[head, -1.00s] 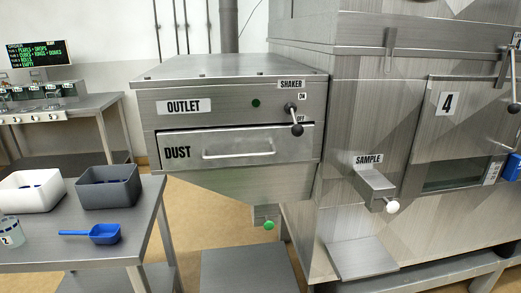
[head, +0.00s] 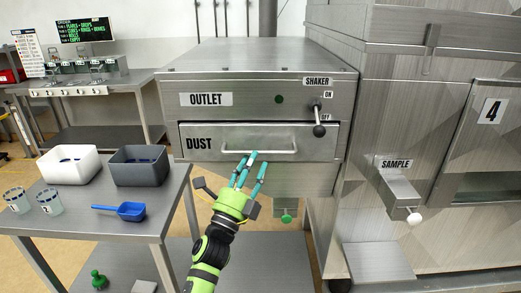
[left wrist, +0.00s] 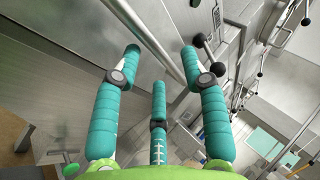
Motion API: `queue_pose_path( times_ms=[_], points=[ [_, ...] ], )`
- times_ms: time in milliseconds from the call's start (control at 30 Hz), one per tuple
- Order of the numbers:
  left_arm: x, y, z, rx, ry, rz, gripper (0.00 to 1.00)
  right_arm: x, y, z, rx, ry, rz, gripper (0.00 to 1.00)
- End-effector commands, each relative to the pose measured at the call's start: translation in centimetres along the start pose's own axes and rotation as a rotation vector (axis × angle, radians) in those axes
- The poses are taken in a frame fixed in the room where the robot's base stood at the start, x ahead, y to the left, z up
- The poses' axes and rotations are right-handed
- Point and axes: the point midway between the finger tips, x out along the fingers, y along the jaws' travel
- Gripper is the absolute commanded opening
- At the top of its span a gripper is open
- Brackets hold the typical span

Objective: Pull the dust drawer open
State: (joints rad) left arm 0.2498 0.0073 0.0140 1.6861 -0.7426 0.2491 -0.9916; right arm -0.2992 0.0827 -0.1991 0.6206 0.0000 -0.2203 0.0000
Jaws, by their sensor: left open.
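The dust drawer (head: 320,140) is a wide steel front labelled DUST, below the OUTLET panel, and looks closed. Its horizontal bar handle (head: 285,151) stands out from the front. My left gripper (head: 248,166) reaches up from below with teal fingers near the left part of the handle. In the left wrist view the open fingers (left wrist: 160,55) spread apart and the handle bar (left wrist: 150,38) runs diagonally between the two outer ones. I cannot tell whether any finger touches it. My right gripper is not in view.
The shaker lever (head: 319,130) with a black knob is above the drawer's right end. A green-knobbed outlet (head: 287,216) hangs below. At left, a steel table (head: 110,225) holds a white bin (head: 68,178), a grey bin (head: 140,180), a blue scoop (head: 130,211) and cups.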

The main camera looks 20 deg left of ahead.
Motion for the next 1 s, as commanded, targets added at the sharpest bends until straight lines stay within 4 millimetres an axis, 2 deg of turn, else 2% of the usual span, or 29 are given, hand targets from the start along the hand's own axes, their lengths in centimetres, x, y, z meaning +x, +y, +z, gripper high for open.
queue_pose_path(
  times_ms=[33, 200, 567, 600, 700, 1000],
  points=[
    [1.1, -0.3, 0.1, -0.002, -0.001, -0.001, 0.43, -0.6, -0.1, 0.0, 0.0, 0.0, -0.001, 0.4],
    [3.0, -0.1, 0.0, -0.002, -0.001, 0.0, 0.43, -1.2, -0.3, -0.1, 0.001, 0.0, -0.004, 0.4],
    [3.6, 0.1, 0.0, -0.003, 0.0, 0.002, 0.43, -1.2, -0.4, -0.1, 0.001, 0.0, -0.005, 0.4],
    [3.6, 0.1, 0.0, -0.003, 0.0, 0.002, 0.35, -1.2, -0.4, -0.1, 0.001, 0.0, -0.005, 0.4],
    [3.6, 0.1, 0.0, -0.003, 0.0, 0.002, 0.0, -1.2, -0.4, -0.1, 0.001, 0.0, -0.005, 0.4],
    [3.5, 0.0, -0.1, -0.004, 0.001, 0.001, 0.0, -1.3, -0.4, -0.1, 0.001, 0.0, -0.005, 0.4]
  ],
)
